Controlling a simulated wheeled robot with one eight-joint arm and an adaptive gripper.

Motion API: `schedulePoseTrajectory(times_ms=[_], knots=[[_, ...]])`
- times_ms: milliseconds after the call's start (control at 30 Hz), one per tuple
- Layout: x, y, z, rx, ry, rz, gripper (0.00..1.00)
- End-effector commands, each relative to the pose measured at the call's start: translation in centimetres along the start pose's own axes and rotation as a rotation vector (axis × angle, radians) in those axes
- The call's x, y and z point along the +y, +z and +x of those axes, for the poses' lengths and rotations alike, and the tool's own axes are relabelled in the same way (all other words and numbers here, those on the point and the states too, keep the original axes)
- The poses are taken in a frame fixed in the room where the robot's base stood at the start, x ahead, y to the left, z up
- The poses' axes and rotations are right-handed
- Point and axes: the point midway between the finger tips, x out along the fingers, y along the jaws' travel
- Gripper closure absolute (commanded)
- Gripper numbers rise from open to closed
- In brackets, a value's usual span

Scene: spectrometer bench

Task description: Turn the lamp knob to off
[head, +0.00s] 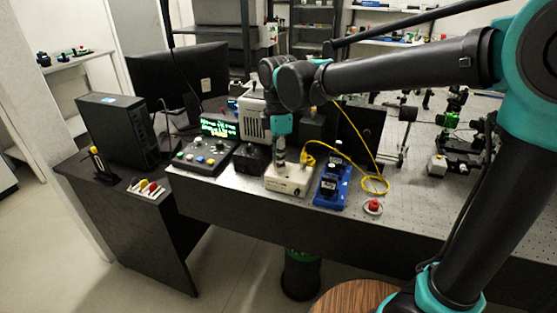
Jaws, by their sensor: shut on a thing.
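My arm reaches in from the right. My gripper (279,158) points down at the bench, just above and behind the cream box (287,181). Its fingers are small in this view and look closed at the top of the box. The lamp knob is hidden behind the fingers, so its setting cannot be seen.
A black box (249,160) and a button panel (205,157) stand left of the cream box. A blue device (331,187) and a red button (374,206) are to its right. A vented grey housing (254,119) stands behind. The perforated bench top (405,205) is clear at front right.

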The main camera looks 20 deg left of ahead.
Motion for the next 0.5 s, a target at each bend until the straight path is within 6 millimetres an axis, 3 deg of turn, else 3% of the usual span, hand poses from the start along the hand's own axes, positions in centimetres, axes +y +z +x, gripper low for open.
schedulePoseTrajectory(times_ms=[500], knots=[[0.04,-0.01,-0.03,0.0,0.001,-0.196,1.0]])
